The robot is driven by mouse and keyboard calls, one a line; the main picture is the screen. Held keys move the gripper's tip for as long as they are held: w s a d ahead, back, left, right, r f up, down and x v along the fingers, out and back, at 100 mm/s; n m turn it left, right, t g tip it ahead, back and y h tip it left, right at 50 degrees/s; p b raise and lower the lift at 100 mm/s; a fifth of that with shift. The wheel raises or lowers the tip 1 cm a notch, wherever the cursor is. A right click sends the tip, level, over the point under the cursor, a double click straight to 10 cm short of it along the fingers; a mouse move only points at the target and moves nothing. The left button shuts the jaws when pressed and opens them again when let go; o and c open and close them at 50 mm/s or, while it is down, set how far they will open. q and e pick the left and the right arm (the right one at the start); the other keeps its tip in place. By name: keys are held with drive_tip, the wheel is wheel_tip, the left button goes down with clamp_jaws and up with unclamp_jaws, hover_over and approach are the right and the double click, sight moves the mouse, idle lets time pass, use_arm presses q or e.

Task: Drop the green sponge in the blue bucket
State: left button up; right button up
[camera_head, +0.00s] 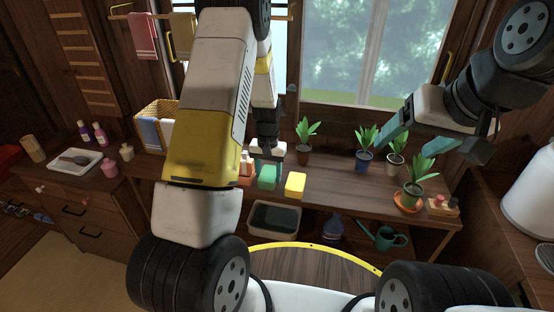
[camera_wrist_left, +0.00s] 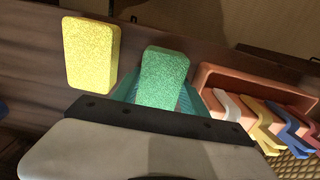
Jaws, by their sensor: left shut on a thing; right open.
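The green sponge (camera_head: 268,179) is at the left gripper's fingertips on the wooden counter. In the left wrist view the green sponge (camera_wrist_left: 162,78) sits between the two teal fingers. My left gripper (camera_head: 267,160) is shut on it; whether the sponge touches the counter I cannot tell. A yellow sponge (camera_head: 295,185) lies just to its right and also shows in the left wrist view (camera_wrist_left: 91,52). My right gripper (camera_head: 398,157) is open and empty in front of the potted plants at the right. I cannot make out a blue bucket in the head view.
A terracotta tray (camera_wrist_left: 255,90) with several coloured clips or handles stands beside the green sponge. Potted plants (camera_head: 364,160) line the counter's back and right. A pale bin (camera_head: 275,231) and a teal watering can (camera_head: 390,238) stand below the counter.

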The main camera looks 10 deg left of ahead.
use_arm(q)
drive_tip(key=shift+f, duration=0.1)
drive_tip(key=o, duration=1)
drive_tip(key=shift+o, duration=0.2)
wheel_tip(320, 180, up, 12)
wheel_tip(320, 180, up, 7)
drive_tip(key=t, duration=0.1)
hover_over(269, 173)
drive_tip(key=s, duration=0.3)
drive_tip(key=s+d+r+t+h, duration=0.1)
drive_tip(key=s+r+t, duration=0.1)
drive_tip(key=s+r, duration=0.5)
drive_tip(key=s+d+r+t+h, duration=0.1)
drive_tip(key=s+r+t, duration=0.2)
drive_tip(key=s+r, duration=0.5)
drive_tip(key=s, duration=0.6)
drive_tip(key=shift+s, duration=0.2)
